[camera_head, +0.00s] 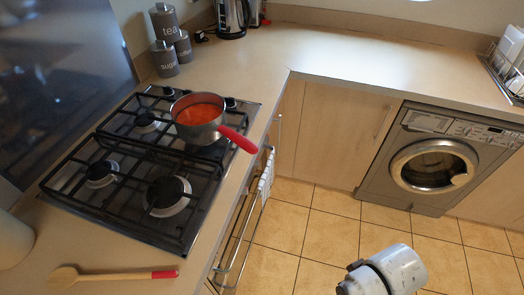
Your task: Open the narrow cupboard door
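A narrow pale wood cupboard door (289,122) stands in the inner corner under the worktop, between the oven side and a wider door. It looks shut. A slim upright metal handle (279,130) shows at its left side; I cannot tell for sure which panel it belongs to. Part of my arm, a grey rounded link, shows at the bottom, over the floor and well apart from the narrow door. No gripper fingers show in this view.
The wider cupboard door (345,135) looks shut, beside a washing machine (432,165). The oven rail (245,235) with a hanging towel (266,178) juts out at left. A pan (197,130) with a red handle sits on the hob (125,205). The tiled floor (315,235) is clear.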

